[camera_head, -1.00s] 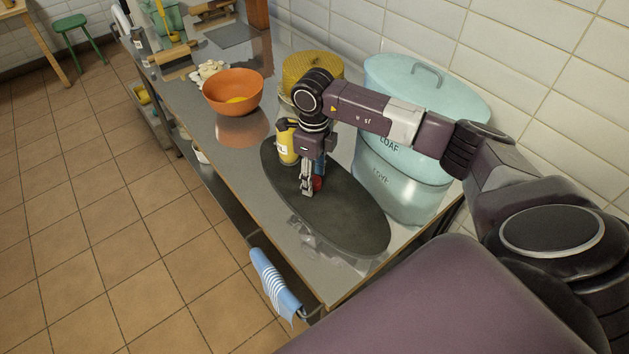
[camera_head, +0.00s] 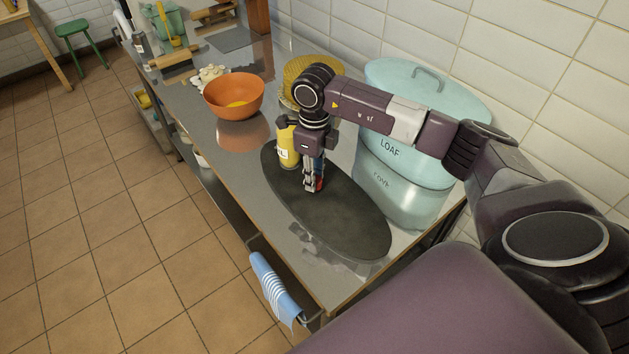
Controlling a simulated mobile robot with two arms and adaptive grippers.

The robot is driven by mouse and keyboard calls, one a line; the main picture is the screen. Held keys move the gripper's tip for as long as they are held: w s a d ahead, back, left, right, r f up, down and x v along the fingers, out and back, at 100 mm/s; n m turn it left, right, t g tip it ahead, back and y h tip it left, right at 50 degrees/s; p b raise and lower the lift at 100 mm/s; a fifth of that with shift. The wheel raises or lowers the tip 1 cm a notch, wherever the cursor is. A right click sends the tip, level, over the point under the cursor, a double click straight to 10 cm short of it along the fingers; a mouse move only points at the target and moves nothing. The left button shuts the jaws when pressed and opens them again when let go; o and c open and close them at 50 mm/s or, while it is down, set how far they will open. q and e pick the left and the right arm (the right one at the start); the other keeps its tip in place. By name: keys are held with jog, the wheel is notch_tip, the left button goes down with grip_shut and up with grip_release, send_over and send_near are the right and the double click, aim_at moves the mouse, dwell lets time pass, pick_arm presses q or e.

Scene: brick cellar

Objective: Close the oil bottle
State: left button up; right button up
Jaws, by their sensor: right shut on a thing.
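The oil bottle (camera_head: 286,151) is yellow, with a white label partly in view. It stands upright at the left edge of the dark oval mat (camera_head: 350,221); my right arm hides its top. My right gripper (camera_head: 314,187) points down just in front and to the right of the bottle, low over the mat. It is shut on a small red thing (camera_head: 320,184) that looks like a cap, mostly hidden by the fingers. A bit of blue shows behind the gripper, too covered to make out. My left gripper is out of view.
A pale blue loaf bin (camera_head: 405,185) stands close on the right against the tiled wall. A woven yellow thing (camera_head: 297,72) is behind the bottle. An orange bowl (camera_head: 233,97) is at the left. The mat's front part is clear. A blue towel (camera_head: 275,286) hangs at the counter's edge.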

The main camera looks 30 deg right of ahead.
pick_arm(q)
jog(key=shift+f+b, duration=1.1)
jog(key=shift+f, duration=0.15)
pick_arm(e)
notch_tip(320, 180, up, 18)
jog(key=s+a+f+n, duration=0.4)
jog(key=s+a+n, duration=0.2)
jog(key=n, duration=0.8)
jog(key=s+a+f+n, duration=0.3)
jog(key=s+a+n, duration=0.4)
jog(key=n, duration=0.8)
jog(key=shift+s+a+f+n, duration=0.3)
jog(key=shift+s+f, duration=0.1)
jog(key=shift+s, duration=0.65)
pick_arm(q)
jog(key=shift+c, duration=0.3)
